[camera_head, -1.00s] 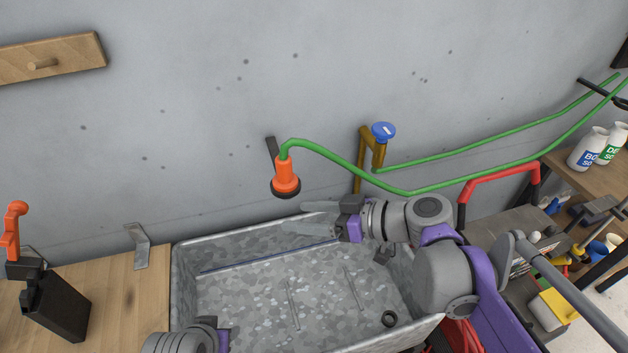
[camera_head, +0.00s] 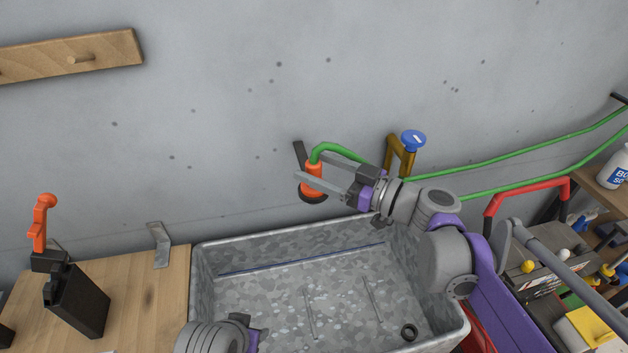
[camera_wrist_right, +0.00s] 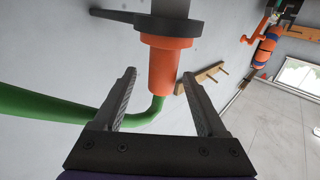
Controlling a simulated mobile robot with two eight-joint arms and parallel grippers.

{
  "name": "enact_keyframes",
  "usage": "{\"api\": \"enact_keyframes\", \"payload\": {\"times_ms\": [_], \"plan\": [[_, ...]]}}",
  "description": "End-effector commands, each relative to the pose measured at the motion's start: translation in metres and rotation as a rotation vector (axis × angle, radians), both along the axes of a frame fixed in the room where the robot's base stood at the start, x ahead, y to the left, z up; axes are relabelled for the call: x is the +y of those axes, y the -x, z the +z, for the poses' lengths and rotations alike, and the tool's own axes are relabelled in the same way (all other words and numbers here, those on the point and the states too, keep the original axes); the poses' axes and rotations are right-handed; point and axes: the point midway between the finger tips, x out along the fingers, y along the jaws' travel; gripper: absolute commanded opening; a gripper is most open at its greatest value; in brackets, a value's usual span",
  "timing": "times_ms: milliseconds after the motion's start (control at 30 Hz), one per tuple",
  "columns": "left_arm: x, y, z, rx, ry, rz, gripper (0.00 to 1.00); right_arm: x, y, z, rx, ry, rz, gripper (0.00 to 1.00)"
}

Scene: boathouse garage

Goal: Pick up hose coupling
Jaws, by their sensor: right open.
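The orange hose coupling (camera_head: 313,181) has a dark collar at its lower end and a green hose (camera_head: 335,150) curving from its top. It hangs by the grey wall above the basin. My right gripper (camera_head: 310,170) is open, its two fingers reaching the coupling from the right and partly covering it. In the right wrist view, the coupling (camera_wrist_right: 163,68) appears between the open fingertips (camera_wrist_right: 159,76), with a visible gap on each side. My left gripper (camera_head: 252,338) is low at the bottom edge, only partly in view, and its jaws cannot be made out.
A speckled grey basin (camera_head: 218,300) lies below the right gripper. A brass tap with a blue handle (camera_head: 413,141) stands just right of the coupling. A dark bracket (camera_head: 299,153) is behind it. A wooden bench (camera_head: 140,290) with a black canister (camera_head: 78,303) is on the left.

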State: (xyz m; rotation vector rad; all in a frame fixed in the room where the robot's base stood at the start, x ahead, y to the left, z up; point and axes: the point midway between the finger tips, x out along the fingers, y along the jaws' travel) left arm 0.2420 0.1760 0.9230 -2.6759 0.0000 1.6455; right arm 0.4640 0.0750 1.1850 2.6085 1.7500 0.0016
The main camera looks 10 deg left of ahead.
Motion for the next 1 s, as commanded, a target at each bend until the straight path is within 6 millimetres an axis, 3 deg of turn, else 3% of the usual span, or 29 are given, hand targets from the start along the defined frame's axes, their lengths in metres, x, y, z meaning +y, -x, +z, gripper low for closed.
{"api": "enact_keyframes", "payload": {"times_ms": [233, 533, 933, 1000], "plan": [[0.000, -0.001, 0.005, -0.003, 0.000, 0.000, 0.50, 0.034, -0.011, 0.001, 0.000, 0.000, 0.001, 0.74], [0.000, -0.001, 0.004, -0.003, 0.000, 0.000, 0.50, 0.037, -0.012, 0.001, 0.000, 0.000, 0.000, 0.74], [0.000, -0.001, 0.005, -0.003, 0.000, 0.000, 0.50, 0.037, -0.012, 0.001, 0.000, 0.000, 0.000, 0.02], [0.000, -0.001, 0.005, -0.003, 0.000, 0.000, 0.50, 0.037, -0.012, 0.001, 0.000, 0.000, 0.000, 0.00]]}}
